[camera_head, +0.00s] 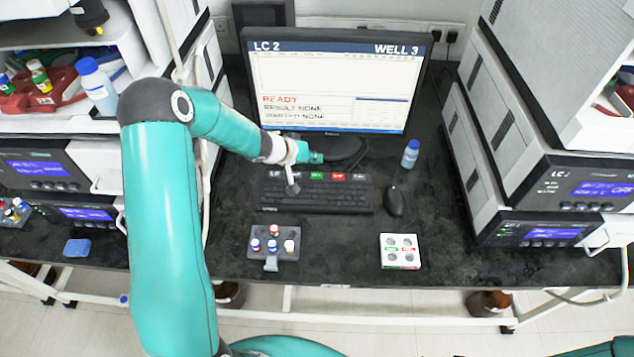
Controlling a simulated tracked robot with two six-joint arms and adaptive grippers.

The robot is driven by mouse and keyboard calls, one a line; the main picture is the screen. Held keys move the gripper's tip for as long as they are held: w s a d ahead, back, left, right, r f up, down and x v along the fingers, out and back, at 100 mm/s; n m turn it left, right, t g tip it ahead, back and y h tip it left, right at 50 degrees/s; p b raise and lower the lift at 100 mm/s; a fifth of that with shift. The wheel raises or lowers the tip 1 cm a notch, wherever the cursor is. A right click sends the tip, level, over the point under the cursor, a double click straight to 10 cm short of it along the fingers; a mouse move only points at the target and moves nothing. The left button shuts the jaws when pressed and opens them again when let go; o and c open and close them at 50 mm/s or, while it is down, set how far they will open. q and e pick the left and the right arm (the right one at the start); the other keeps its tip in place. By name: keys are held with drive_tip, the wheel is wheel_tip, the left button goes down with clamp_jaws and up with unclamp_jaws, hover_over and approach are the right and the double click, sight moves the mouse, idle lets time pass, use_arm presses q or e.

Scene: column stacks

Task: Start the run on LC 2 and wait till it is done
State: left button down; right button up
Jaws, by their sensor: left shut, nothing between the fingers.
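The monitor (335,85) shows LC 2, WELL 3, a red READY, RESULT NONE and WANTED NONE. The black keyboard (325,196) lies in front of it, with a row of labelled keys along its back edge, among them a green key (316,176) and a red key (337,177). My left gripper (293,188) is shut and empty over the left part of the keyboard, left of the green key. I cannot tell whether its tip touches a key. It hides part of the keyboard's left side. My right gripper is not in view.
A dark rack (262,234) with several capped vials and a white tray (400,262) stand on the bench in front. A mouse (395,202) and a blue-capped bottle (410,154) are right of the keyboard. Instrument stacks (575,185) flank both sides.

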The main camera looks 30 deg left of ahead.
sight(315, 176)
use_arm(q)
drive_tip(key=shift+f+b, duration=0.55)
drive_tip(key=shift+f, duration=0.4)
drive_tip(key=shift+f+b, duration=0.55)
drive_tip(key=shift+f, duration=0.45)
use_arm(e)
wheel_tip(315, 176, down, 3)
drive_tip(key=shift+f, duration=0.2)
use_arm(q)
drive_tip(key=shift+f, duration=0.15)
drive_tip(key=shift+f, duration=0.2)
drive_tip(key=shift+f, duration=0.45)
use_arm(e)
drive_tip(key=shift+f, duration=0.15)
use_arm(q)
drive_tip(key=shift+r+p, duration=0.85)
drive_tip(key=shift+p, duration=0.15)
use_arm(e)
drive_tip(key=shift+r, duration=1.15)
